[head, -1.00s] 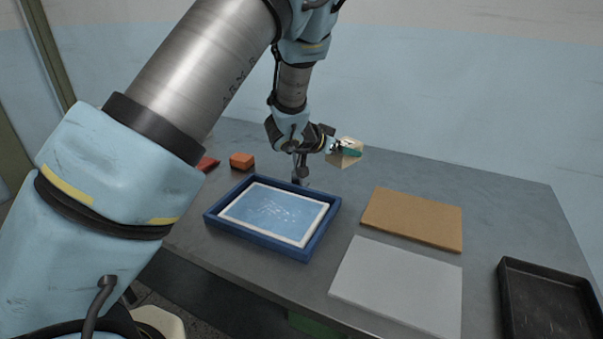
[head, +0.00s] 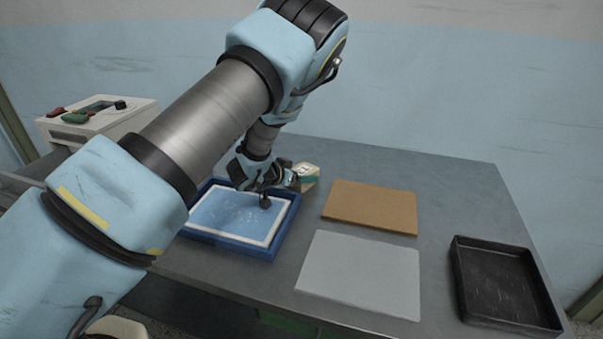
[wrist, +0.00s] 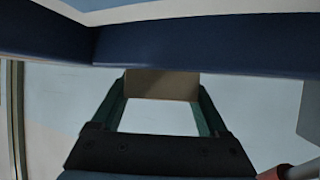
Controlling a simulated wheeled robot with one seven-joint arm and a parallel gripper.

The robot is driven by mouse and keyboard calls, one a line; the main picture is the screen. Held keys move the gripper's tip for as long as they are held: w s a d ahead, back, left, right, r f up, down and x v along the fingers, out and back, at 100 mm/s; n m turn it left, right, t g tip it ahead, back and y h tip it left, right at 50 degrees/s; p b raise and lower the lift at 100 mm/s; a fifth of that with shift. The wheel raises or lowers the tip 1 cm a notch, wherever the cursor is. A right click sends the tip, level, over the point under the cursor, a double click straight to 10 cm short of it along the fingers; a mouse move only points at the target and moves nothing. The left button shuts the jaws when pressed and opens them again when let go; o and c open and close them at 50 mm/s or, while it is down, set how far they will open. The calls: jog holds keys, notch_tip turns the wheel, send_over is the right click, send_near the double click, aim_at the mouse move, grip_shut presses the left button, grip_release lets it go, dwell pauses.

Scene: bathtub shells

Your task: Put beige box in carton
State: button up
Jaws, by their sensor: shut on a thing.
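The beige box (head: 307,170) is small and pale, with dark marks on its top. My gripper (head: 302,178) is shut on it, just beyond the right back corner of the blue-rimmed tray. In the wrist view, the box (wrist: 161,84) shows as a plain tan face between the tips of the two green fingers (wrist: 160,100). My wrist hides part of the box and the tray's back edge in the head view. I see no clear open carton; a flat brown, cardboard-coloured slab (head: 371,207) lies to the right of the box.
The blue-rimmed tray (head: 230,244) has a white-bordered light blue inside. A flat grey panel (head: 360,273) lies in front of the brown slab. A black tray (head: 505,285) stands at right, a control box (head: 110,118) at left. Grey tabletop (head: 440,185) is bare behind the slab.

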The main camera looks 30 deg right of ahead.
jog(key=shift+f, duration=0.1)
jog(key=o, duration=1.5)
